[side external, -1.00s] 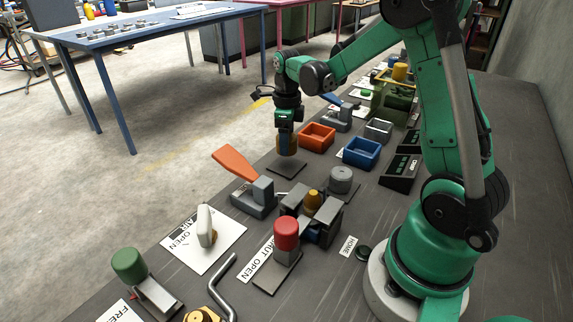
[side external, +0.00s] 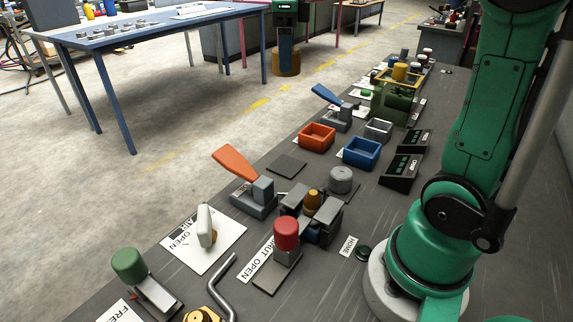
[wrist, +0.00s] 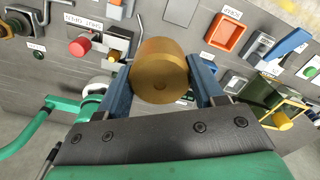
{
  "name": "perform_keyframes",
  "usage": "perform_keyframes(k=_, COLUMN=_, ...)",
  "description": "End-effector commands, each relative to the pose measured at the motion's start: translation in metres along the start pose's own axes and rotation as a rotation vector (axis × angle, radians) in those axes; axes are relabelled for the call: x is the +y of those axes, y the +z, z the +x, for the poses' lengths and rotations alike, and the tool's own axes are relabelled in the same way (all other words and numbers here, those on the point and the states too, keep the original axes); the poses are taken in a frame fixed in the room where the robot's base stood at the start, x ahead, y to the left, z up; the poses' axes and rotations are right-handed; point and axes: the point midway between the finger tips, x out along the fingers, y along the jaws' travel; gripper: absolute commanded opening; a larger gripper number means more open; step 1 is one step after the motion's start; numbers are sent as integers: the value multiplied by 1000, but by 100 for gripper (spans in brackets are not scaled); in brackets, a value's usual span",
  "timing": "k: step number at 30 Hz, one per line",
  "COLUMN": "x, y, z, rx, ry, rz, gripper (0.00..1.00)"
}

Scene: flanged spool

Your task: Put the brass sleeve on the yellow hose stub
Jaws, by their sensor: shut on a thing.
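My gripper (side external: 285,52) is raised high at the top of the side view, its blue fingers shut on the brass sleeve (side external: 286,65). In the wrist view the brass sleeve (wrist: 160,75) is a wide cylinder held between both fingers, its flat round end facing the camera. A yellow-orange stub (side external: 400,71) stands on a green fixture with a yellow frame at the back of the bench; it looks like the yellow hose stub. It also shows in the wrist view (wrist: 282,122), apart from the sleeve. A smaller gold-brown cylinder (side external: 312,200) sits in a grey clamp nearer the front.
The dark square pad (side external: 287,166) is bare. An orange tray (side external: 317,137), a blue tray (side external: 362,153) and a blue-handled clamp (side external: 335,112) stand near the green fixture. An orange lever (side external: 234,163) and a red knob (side external: 286,233) rise nearer the front.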

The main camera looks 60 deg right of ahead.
Motion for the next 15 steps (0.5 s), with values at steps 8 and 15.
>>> perform_keyframes(k=8, x=88, y=-31, z=-43, rx=0, ry=0, rz=-193, gripper=8)
perform_keyframes(k=15, x=121, y=-52, z=-52, rx=0, ry=0, rz=-273, gripper=8)
